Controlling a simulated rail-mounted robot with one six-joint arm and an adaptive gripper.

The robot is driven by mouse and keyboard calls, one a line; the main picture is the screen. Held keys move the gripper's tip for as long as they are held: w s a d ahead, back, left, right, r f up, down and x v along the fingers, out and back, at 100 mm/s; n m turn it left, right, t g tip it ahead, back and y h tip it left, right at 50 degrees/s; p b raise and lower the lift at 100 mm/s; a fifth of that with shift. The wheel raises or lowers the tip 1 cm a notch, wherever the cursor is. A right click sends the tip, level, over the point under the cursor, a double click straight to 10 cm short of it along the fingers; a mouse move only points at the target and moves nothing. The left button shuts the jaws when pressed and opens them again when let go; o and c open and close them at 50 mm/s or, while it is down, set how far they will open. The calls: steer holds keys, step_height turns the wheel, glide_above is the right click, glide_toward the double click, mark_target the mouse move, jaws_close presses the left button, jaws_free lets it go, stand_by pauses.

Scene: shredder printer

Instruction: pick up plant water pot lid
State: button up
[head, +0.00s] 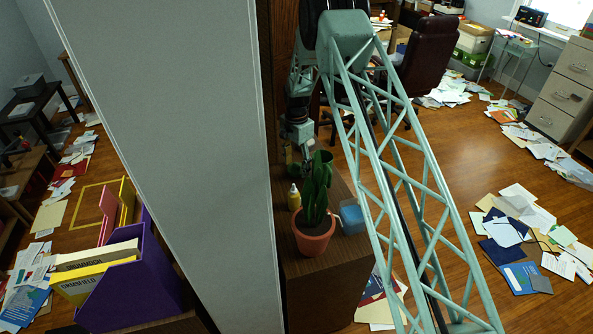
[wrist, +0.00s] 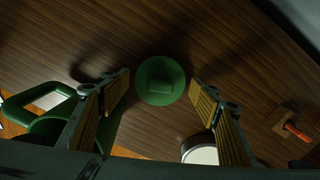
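The green round lid (wrist: 146,72) with a raised block at its centre lies on the brown wooden surface in the wrist view. My gripper (wrist: 160,90) is open, with one wood-toned finger pad on each side of the lid as seen from the wrist. I cannot tell how far above the lid the fingertips are. A green pot with a handle (wrist: 62,107), likely the water pot, stands at left, partly hidden by the left finger. In the head view my wrist is above the cabinet top behind the plant, and the lid cannot be made out.
The cabinet top (head: 341,262) holds a potted plant (head: 313,239), a yellow bottle (head: 294,199) and a blue container (head: 352,217). In the wrist view, a white-topped round object (wrist: 203,154) is near the right finger and a red-handled item (wrist: 296,131) lies further right.

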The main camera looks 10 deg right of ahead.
steer(key=c, duration=0.4)
steer(key=shift+r, duration=0.15)
steer(key=shift+r+b, duration=0.5)
steer(key=shift+r, duration=4.35)
steer(key=shift+c, duration=0.3)
steer(key=s+d+r+n+b, duration=0.1)
steer(key=s+d+n+b, duration=0.1)
steer(key=s+n+b, duration=0.2)
steer(key=s+d+r+n+b, duration=0.1)
steer(key=s+n+b, duration=0.3)
steer(key=s, duration=0.7)
steer(key=s+d+r+n+b, duration=0.1)
steer(key=s+d+n+b, duration=0.3)
steer(key=s, duration=0.3)
steer(key=shift+s, duration=0.2)
